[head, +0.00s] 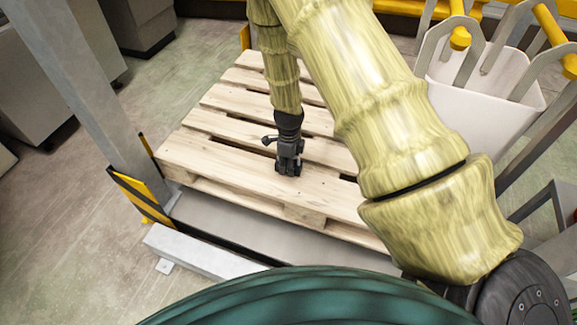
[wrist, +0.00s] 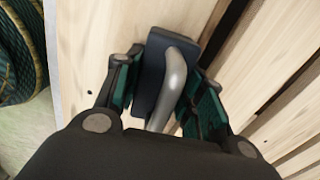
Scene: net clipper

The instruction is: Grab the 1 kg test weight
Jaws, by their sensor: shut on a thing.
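The test weight (wrist: 177,82) shows in the wrist view as a dark blue-grey block with a curved grey metal handle. It sits between the two fingers of my gripper (wrist: 165,95), which are shut on it. In the head view my gripper (head: 289,168) points down at the pallet's top boards near the front. The weight cannot be made out clearly there, as the fingers hide it. I cannot tell whether the weight touches the boards or is just above them.
The wooden pallet (head: 225,164) has slats with dark gaps between them. A grey post with a yellow-black striped guard (head: 140,195) stands at its left. A white bin (head: 480,105) is at the right. Open floor (head: 75,215) lies at the left.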

